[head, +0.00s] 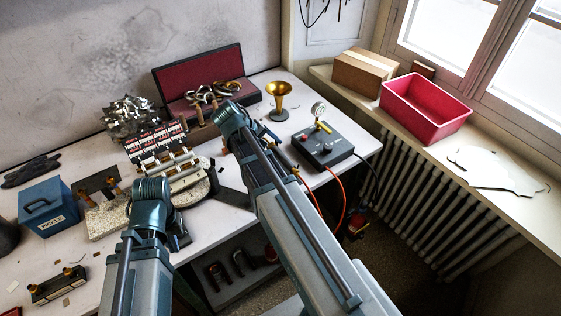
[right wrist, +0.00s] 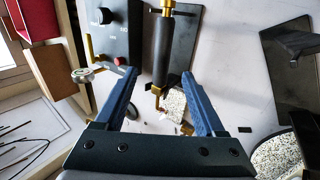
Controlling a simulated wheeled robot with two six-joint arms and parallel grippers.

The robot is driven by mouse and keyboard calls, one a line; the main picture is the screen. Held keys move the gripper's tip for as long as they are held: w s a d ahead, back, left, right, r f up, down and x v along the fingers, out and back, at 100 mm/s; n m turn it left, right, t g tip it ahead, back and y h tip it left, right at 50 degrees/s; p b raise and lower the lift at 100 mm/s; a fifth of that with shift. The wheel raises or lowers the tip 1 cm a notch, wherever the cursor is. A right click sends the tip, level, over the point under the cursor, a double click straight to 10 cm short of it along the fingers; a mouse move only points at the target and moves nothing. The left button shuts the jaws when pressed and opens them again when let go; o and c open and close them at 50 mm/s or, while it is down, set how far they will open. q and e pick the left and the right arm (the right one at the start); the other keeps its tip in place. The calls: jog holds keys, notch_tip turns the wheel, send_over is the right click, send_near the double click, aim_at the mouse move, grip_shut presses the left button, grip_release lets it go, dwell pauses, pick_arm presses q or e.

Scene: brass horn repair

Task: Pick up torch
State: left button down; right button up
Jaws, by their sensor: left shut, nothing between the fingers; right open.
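The torch (right wrist: 160,50) shows in the right wrist view as a dark cylinder with brass fittings at both ends and a thin bent brass tip. In the head view my right arm largely hides the torch. My left gripper (head: 176,232) is shut and empty over the bench's front, mostly hidden by its own arm.
A black control box (head: 323,145) with a gauge and hoses stands right of my right arm. A brass bell (head: 279,98) stands behind it. A blue box (head: 48,207) is at the left. An open red-lined case (head: 200,72) lies at the back. A red bin (head: 425,105) sits on the sill.

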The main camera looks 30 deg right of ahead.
aim_at(279, 156)
jog(key=b+x, duration=0.2)
jog(key=x, duration=0.1)
jog(key=shift+f, duration=0.35)
jog(key=shift+d+f+b, duration=0.25)
jog(key=shift+f+b, duration=0.05)
jog(key=shift+b, duration=0.05)
pick_arm(q)
notch_tip(279, 156, down, 4)
jog(key=shift+r, duration=0.1)
pick_arm(e)
jog(key=shift+d, duration=0.1)
pick_arm(q)
notch_tip(279, 156, down, 4)
jog(key=b, duration=0.4)
pick_arm(e)
jog(key=x, duration=0.4)
jog(key=shift+w+f, duration=0.3)
jog(key=shift+f, duration=0.15)
pick_arm(q)
jog(key=shift+f+b, duration=0.3)
jog(key=shift+f, duration=0.05)
pick_arm(e)
jog(key=shift+d+f, duration=0.15)
jog(key=shift+f, duration=0.05)
pick_arm(q)
jog(key=shift+r, duration=0.15)
pick_arm(e)
jog(key=shift+r, duration=0.1)
jog(key=shift+c, duration=0.4)
grip_shut()
